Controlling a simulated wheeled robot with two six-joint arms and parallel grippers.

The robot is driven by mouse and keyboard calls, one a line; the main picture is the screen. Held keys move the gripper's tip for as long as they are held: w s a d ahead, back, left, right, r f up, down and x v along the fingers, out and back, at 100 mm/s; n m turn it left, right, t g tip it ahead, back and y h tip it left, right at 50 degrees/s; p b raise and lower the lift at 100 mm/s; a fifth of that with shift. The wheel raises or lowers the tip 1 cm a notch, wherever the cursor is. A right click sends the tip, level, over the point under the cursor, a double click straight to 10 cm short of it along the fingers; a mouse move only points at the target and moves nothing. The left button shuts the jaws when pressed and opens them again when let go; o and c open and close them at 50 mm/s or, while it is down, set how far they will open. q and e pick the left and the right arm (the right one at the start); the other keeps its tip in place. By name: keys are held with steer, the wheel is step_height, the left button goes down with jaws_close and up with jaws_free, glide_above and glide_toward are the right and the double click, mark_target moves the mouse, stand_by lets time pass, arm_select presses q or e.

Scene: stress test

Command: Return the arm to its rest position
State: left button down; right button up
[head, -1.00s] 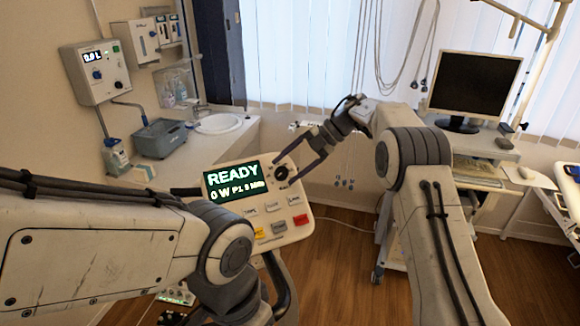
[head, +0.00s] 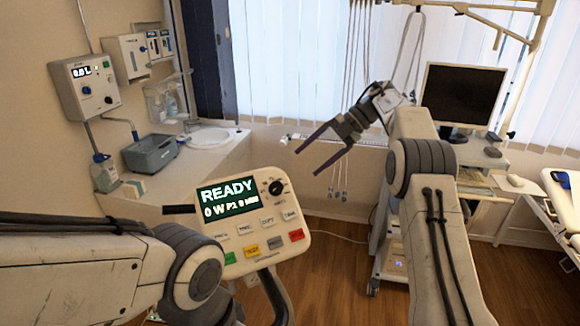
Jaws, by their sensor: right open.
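My right gripper (head: 306,162) is in the middle of the head view, at the end of my right arm (head: 418,165). Its two dark fingers are spread apart and point left, with nothing between them. It is up and to the right of the console panel (head: 243,245), clear of the black knob (head: 275,187). The panel's screen (head: 228,197) reads READY and 0 W. My left arm (head: 100,270) crosses the lower left, and its gripper is out of view.
A computer monitor (head: 462,95) stands on a cart behind my right arm. Cables (head: 410,45) hang before the blinds. Wooden floor (head: 335,285) is open between panel and cart.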

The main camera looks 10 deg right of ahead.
steer(key=shift+d+r, duration=0.15)
steer(key=shift+d, duration=0.15)
